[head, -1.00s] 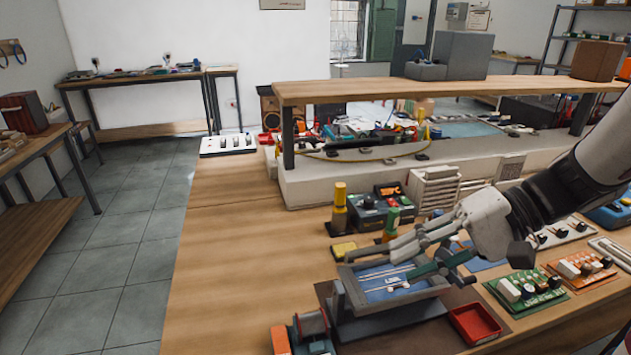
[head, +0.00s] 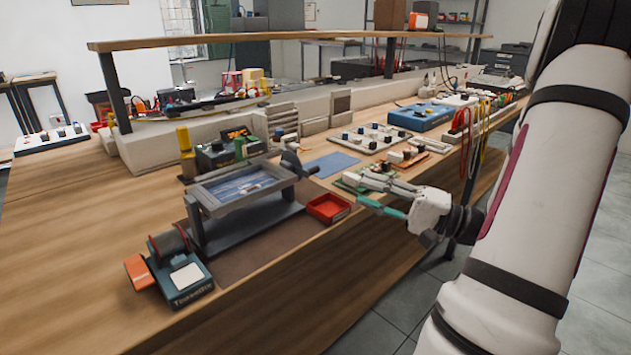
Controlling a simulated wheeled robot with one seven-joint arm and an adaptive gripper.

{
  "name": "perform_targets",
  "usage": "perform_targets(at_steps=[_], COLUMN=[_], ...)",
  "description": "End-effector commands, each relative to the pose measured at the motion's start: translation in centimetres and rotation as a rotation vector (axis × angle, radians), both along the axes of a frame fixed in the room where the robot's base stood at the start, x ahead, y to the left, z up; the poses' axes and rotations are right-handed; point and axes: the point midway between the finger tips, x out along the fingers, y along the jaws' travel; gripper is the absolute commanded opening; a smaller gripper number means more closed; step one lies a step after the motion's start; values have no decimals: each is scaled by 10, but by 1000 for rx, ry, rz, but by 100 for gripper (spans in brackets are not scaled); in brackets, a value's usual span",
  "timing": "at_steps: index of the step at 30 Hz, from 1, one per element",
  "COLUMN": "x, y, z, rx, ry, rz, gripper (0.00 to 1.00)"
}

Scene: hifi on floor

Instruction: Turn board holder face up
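The board holder (head: 208,199) is a grey frame around a blue board with pale lines. It is carried between uprights on a dark base on the wooden bench, left of centre in the head view. The blue side shows upward, with the frame slightly tilted. A dark knob (head: 291,164) is at its right end. My gripper (head: 352,187) is to the right of the holder, apart from it, beyond the red tray. Its fingers are spread with a visible gap, and nothing shows between them.
A red tray (head: 328,208) sits between the holder and my gripper. A teal and orange device (head: 180,278) stands at the holder's near left. Green and orange circuit boards (head: 405,157) and a blue box (head: 421,117) lie behind my gripper.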

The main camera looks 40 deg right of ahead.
Motion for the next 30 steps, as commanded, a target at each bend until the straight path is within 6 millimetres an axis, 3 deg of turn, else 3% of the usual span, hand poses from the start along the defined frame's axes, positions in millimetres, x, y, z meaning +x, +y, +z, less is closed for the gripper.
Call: perform_targets(at_steps=[8, 24, 30], x=[5, 91, 113], y=[-5, 36, 46], z=[-4, 14, 18], rx=[4, 3, 5], ry=[-20, -19, -18], rz=[-29, -26, -29], gripper=[33, 33, 33])
